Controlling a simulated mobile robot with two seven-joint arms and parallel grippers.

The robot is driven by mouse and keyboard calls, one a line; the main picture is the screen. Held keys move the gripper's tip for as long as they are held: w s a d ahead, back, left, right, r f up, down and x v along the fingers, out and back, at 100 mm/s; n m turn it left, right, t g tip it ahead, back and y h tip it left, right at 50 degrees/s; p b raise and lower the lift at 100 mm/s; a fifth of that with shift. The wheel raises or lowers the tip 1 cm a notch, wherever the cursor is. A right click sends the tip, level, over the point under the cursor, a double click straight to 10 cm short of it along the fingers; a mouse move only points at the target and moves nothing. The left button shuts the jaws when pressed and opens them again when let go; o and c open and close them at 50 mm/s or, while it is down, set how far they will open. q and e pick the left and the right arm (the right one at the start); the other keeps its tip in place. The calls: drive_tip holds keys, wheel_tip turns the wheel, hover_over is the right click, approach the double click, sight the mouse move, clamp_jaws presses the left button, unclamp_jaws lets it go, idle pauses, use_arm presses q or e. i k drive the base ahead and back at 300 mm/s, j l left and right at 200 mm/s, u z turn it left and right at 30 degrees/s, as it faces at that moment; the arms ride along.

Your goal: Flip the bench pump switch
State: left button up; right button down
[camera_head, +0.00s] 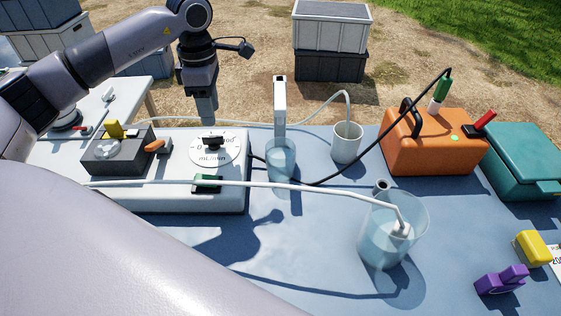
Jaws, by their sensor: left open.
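The bench pump (225,196) is a white box on the blue table at the left. Its top carries a round mL/min dial (228,160) with a black knob (212,144) and a dark grey pump head (119,157). A green rocker switch (207,182) sits near its front edge, with the white tube passing close by it. My left gripper (207,118) points down above the back of the pump, just behind the knob in the picture. It is open, seen side-on, and holds nothing; it appears apart from the switch. My right gripper is out of view.
A clear beaker (372,238) holds the tube end. A smaller clear cup (281,172) with a white probe and a white cup (347,146) stand behind. An orange case (390,152), a teal box (520,165), and yellow (530,245) and purple (498,282) pieces lie right.

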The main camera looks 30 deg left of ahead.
sight(206, 180)
drive_tip(key=k+l, duration=0.75)
drive_tip(key=l, duration=0.2)
